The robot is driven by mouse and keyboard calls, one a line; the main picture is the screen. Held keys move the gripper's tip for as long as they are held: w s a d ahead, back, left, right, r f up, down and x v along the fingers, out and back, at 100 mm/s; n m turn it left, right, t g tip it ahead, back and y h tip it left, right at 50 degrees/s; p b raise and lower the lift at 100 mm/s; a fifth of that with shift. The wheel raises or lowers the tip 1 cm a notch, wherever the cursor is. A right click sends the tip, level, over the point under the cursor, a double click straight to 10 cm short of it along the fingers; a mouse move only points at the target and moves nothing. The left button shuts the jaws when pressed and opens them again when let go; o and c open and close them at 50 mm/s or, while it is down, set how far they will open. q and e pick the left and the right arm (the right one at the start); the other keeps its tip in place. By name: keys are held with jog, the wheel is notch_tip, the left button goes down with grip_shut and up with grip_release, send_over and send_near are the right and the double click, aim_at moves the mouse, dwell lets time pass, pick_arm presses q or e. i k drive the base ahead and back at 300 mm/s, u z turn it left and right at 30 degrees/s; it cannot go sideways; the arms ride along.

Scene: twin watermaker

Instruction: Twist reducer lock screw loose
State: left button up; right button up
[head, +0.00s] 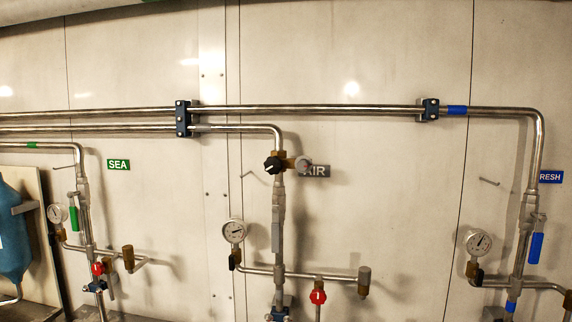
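A brass fitting with a black knob (273,165) on its left sits on the middle pipe, beside the AIR sign. It looks like the reducer. A round grey and reddish piece (303,163) sticks out on its right and partly covers the sign. I cannot tell at this size which part is the lock screw, or how far it is turned. Neither of my grippers is in view.
The AIR sign (319,171) is beside the fitting. Below are a gauge (234,231) and a red tag or handle (318,297). The SEA line (83,205) is left, the FRESH line (525,235) right. A blue vessel (12,235) stands far left. Bare wall (390,200) lies between.

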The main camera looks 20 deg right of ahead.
aim_at(303, 166)
jog(key=k, duration=1.1)
jog(key=z, duration=0.75)
jog(key=i, duration=1.6)
jog(key=u, duration=0.2)
